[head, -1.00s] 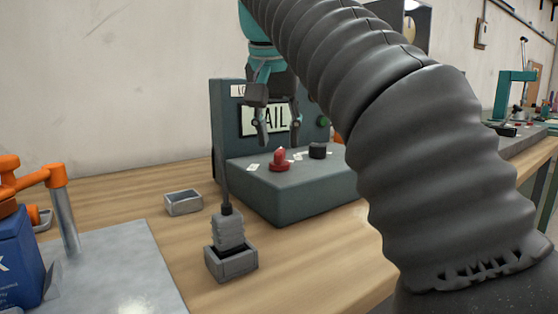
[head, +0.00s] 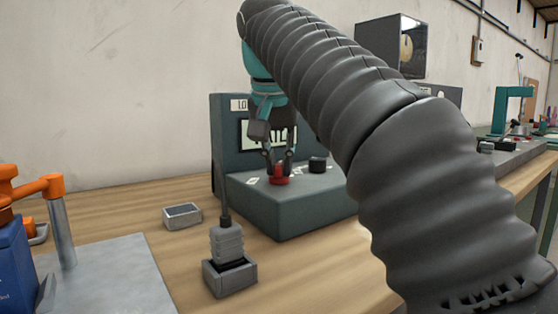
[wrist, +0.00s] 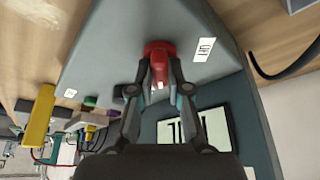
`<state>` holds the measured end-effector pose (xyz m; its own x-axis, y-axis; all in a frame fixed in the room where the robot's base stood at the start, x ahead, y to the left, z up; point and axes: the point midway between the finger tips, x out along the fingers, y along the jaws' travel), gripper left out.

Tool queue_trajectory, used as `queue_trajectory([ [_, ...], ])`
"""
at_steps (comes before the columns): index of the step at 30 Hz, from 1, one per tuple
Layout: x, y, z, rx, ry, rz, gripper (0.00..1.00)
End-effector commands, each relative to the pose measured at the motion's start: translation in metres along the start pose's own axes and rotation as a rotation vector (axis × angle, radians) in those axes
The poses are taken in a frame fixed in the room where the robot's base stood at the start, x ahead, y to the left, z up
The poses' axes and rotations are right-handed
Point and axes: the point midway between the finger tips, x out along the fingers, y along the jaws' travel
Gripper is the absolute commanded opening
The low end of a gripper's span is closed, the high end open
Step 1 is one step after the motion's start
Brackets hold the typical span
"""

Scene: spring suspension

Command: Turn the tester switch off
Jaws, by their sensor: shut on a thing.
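The tester (head: 290,216) is a dark green-grey box with an upright back panel on the wooden bench. Its red switch (head: 279,179) sits on the top face. My gripper (head: 278,162) reaches down from above and is shut on the red switch. In the wrist view the switch (wrist: 158,58) shows between the two fingertips (wrist: 158,76), and a white label with lettering (wrist: 204,49) lies beside it. The display (head: 250,135) on the back panel is partly hidden behind my gripper. A black knob (head: 318,164) stands right of the switch.
A grey holder (head: 231,277) with a ribbed grey part (head: 227,243) and a cable stands in front of the tester. A small empty-looking tray (head: 182,216) is to its left. An orange-armed fixture (head: 58,215) and a metal plate (head: 110,275) fill the left front.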

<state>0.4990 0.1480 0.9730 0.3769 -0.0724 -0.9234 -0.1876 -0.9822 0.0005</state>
Motion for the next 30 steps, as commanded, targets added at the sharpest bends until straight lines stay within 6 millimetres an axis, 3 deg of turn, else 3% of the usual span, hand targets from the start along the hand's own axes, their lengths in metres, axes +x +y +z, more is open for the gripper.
queue_trajectory([
  [11, -0.0020, 0.0018, -0.0007, -0.106, -0.002, -0.044, 0.00],
  [30, -0.0023, 0.0055, -0.0030, -0.638, -0.004, -0.267, 0.00],
])
